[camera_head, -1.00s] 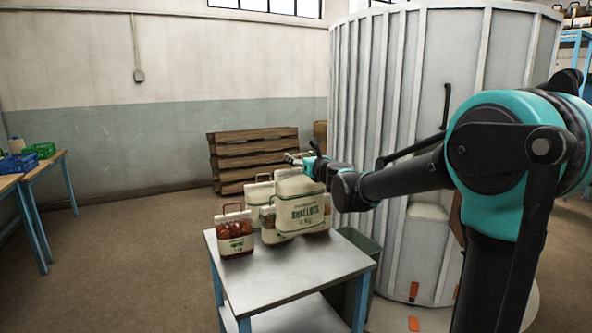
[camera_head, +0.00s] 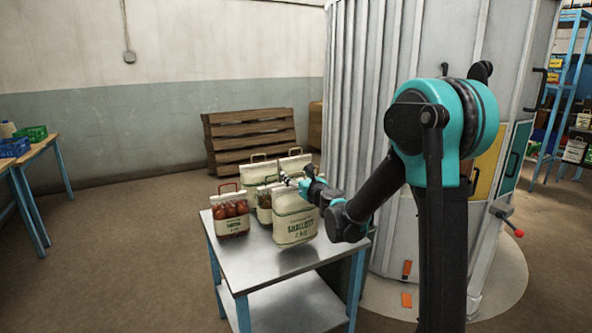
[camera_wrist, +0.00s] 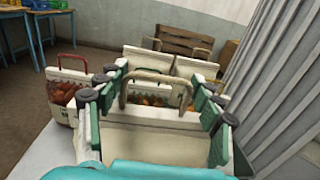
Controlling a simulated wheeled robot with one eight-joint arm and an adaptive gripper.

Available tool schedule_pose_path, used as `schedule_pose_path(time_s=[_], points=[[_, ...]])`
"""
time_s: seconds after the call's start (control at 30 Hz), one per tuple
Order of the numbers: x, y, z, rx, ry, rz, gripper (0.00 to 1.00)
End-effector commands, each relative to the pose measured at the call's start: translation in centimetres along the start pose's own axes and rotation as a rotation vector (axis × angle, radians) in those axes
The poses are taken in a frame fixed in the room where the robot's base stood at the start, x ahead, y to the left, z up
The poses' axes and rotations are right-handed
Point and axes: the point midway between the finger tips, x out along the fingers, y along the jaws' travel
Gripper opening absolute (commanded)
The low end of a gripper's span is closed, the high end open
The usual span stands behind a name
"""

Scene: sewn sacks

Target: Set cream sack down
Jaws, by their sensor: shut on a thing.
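The cream sack (camera_head: 294,222), with green "SHALLOTS" lettering, hangs upright from my gripper (camera_head: 291,181) at the front right of the sack group. My gripper is shut on the top of this sack, with its fingers on both sides of the tan handle. In the wrist view the gripper (camera_wrist: 158,92) spans the sack's pale top (camera_wrist: 155,140). The sack's bottom is at or just above the metal table (camera_head: 265,268); I cannot tell whether it touches.
A red-handled sack (camera_head: 230,214) stands to the left. Other cream sacks (camera_head: 257,172) stand close behind, with a small one (camera_head: 264,203) between. The table front is clear. A ribbed grey wall (camera_head: 352,110) rises to the right, wooden pallets (camera_head: 250,140) behind.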

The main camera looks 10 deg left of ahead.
Motion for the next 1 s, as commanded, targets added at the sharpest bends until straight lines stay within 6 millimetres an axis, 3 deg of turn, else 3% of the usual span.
schedule_pose_path(time_s=[0.43,0.9,0.93,1.0], points=[[0.0,0.0,-3.6,0.001,0.0,0.0,0.06],[0.0,0.0,-4.0,0.001,0.0,0.0,0.06],[0.0,0.0,-4.1,0.0,0.0,0.0,0.69],[0.0,0.0,-4.1,0.0,0.0,0.0,0.78]])
